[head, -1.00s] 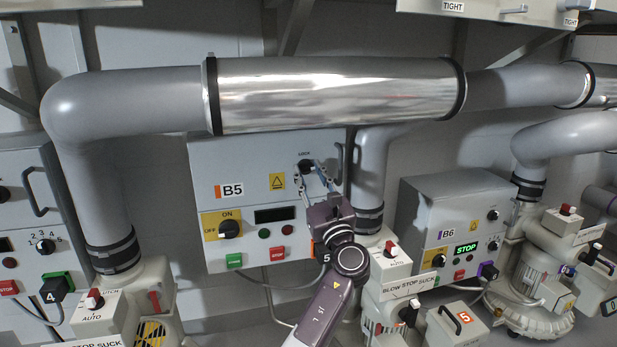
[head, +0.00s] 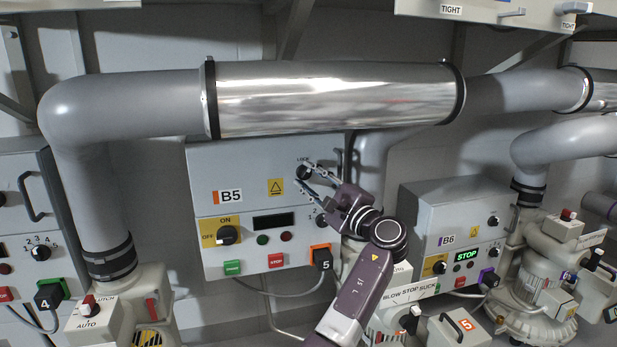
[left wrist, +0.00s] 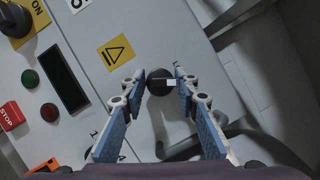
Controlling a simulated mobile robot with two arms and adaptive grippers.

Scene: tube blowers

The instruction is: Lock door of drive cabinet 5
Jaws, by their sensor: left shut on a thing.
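Drive cabinet B5 (head: 203,178) is a light grey box on the wall with its door closed flat. Its black lock knob (head: 303,172) sits at the upper right of the door, under the word LOCK. In the left wrist view the knob (left wrist: 159,84) shows a pale pointer mark and lies between the fingertips. My left gripper (head: 305,176) reaches in from the lower right, tilted, and is shut on the knob. It also shows in the left wrist view (left wrist: 160,76). My right gripper is out of view.
A door handle and grey pipe (head: 370,165) stand close to the right of the knob. Cabinet B6 (head: 415,215) is farther right. A black ON/OFF switch (head: 228,235) and several buttons sit lower on B5. A shiny duct (head: 335,95) runs above.

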